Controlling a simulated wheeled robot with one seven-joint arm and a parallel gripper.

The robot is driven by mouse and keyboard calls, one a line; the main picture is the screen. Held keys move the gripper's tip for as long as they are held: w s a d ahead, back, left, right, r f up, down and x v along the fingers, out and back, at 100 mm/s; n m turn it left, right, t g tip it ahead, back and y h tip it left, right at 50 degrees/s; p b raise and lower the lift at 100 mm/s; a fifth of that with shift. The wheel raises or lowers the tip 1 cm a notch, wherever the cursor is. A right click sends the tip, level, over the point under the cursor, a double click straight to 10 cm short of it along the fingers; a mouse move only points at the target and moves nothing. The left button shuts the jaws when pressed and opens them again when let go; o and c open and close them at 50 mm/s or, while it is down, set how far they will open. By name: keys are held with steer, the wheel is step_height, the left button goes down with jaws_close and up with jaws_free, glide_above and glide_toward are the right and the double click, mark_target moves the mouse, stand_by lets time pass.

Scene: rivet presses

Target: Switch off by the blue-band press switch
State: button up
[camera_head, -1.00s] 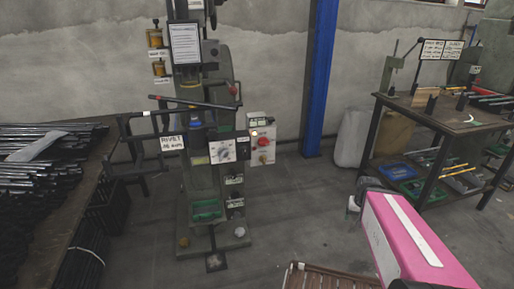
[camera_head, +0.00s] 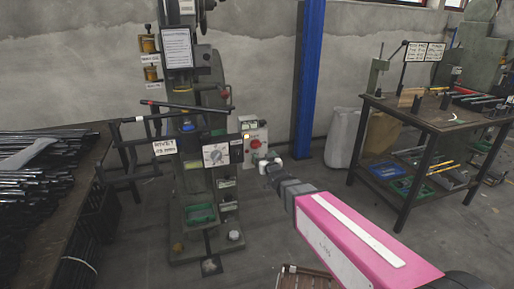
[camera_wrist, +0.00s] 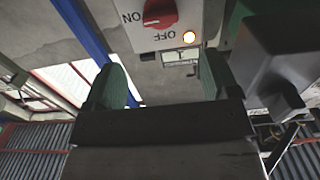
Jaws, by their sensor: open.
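The press (camera_head: 215,110) stands left of centre in the head view, with a small blue band (camera_head: 187,127) on its column. A pale switch box (camera_head: 262,135) with a red knob (camera_head: 255,143) and a glowing lamp (camera_head: 246,136) is at its right side. In the wrist view the red knob (camera_wrist: 160,12) sits on the switch plate between ON and OFF labels, its white mark pointing toward ON. My gripper (camera_head: 268,168) is just below and right of the box. Its green fingers (camera_wrist: 160,80) are apart and empty, with the knob beyond them.
A bundle of dark rods lies on a table (camera_head: 65,190) at left. A blue post (camera_head: 309,80) stands behind my gripper. A workbench (camera_head: 440,115) with tools is at right. In the wrist view a grey block (camera_wrist: 275,55) is close beside the right finger. Floor between is mostly clear.

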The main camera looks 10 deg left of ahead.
mark_target(257, 146)
steer(key=x, duration=1.1)
steer(key=shift+s+a+r, duration=0.1)
steer(key=c, duration=0.9)
